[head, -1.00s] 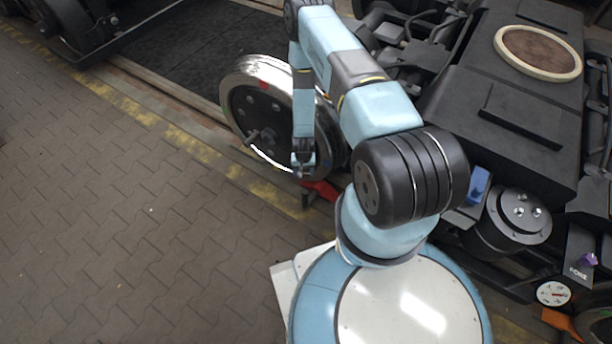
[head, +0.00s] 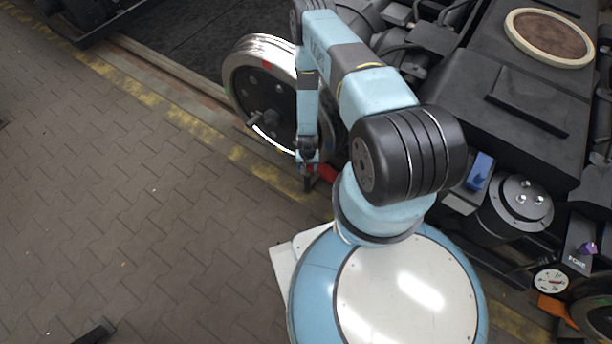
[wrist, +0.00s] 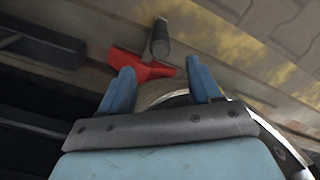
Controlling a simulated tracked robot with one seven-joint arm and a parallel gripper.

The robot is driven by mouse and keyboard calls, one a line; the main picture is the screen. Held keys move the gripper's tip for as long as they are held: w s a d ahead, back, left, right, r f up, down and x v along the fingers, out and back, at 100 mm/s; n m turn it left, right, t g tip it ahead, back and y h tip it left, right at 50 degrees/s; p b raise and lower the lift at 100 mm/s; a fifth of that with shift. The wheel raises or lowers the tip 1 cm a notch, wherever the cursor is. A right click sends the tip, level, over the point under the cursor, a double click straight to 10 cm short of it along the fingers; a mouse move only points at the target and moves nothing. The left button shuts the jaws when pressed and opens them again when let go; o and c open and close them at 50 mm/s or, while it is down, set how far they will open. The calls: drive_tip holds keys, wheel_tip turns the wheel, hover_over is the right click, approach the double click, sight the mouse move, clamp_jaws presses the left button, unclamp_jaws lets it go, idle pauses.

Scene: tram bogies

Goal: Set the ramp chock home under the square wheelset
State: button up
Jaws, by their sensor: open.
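The ramp chock is a red wedge (head: 326,172) at the foot of the near wheel, partly hidden by my arm in the head view. In the wrist view the red chock (wrist: 140,68) lies just beyond my fingertips, with a grey cylindrical handle (wrist: 160,38) standing out from it. My gripper (wrist: 160,78) is open, its two blue fingers apart with nothing held. In the head view my gripper (head: 307,166) points down over the handle end. The wheel (head: 245,82) has a bright rim and a red mark. Whether the chock touches it is unclear.
A yellow-striped edge (head: 180,118) runs beside the wheel. Paved floor (head: 120,210) at the left is mostly free. The dark bogie frame (head: 500,130) with a round-topped cylinder (head: 523,200) and a gauge (head: 550,281) fills the right.

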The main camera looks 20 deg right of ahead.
sight(307, 175)
wheel_tip(307, 175, down, 10)
drive_tip(key=shift+f, duration=0.15)
idle(0.3)
clamp_jaws()
idle(0.7)
